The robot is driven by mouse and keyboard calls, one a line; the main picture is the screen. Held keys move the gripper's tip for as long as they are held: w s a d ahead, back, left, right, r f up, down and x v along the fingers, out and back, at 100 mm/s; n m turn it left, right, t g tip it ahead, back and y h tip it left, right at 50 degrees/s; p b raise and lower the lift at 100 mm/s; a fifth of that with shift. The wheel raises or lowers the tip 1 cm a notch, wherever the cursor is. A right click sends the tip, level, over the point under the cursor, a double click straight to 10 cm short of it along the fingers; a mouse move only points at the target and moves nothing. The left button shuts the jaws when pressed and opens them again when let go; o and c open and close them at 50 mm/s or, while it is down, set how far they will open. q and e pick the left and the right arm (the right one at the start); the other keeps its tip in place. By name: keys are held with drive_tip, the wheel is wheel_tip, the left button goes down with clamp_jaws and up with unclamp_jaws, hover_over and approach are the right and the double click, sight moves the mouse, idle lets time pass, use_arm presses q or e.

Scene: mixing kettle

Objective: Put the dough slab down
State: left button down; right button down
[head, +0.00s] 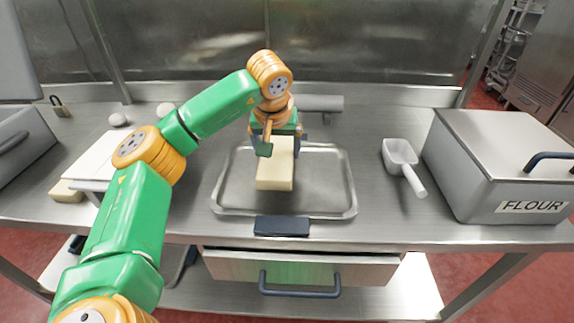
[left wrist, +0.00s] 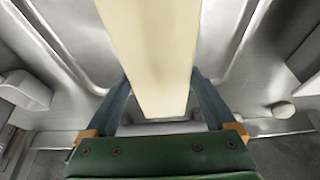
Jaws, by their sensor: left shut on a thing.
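The dough slab (head: 275,172) is a pale cream block, over the left-middle part of a shallow metal tray (head: 352,190). My left gripper (head: 283,143) is shut on the far part of the slab, coming from the back of the table. In the left wrist view the slab (left wrist: 152,50) runs lengthwise between the two blue-grey fingers of the gripper (left wrist: 158,100). I cannot tell whether the slab's underside touches the tray. My arm and wrist hide part of the tray's far left side. My right gripper is not in view.
A white scoop (head: 402,165) and a grey FLOUR bin (head: 500,165) stand right of the tray. A dark block (head: 282,226) sits at the tray's front edge, above a drawer (head: 300,270). Another pale block (head: 66,191) lies by a white scale-like plate (head: 95,160) at left.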

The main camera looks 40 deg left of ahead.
use_arm(q)
drive_tip(key=f, duration=0.1)
drive_tip(key=w+f, duration=0.1)
drive_tip(key=f, duration=0.1)
drive_tip(key=d+f+p, duration=0.1)
drive_tip(key=shift+w+d+f, duration=0.1)
drive_tip(key=shift+w+f, duration=0.15)
drive_tip(key=shift+f, duration=0.6)
unclamp_jaws()
drive_tip(key=shift+f, duration=0.1)
drive_tip(key=b+v, duration=0.1)
drive_tip(key=v, duration=1.1)
drive_tip(key=shift+r, duration=0.2)
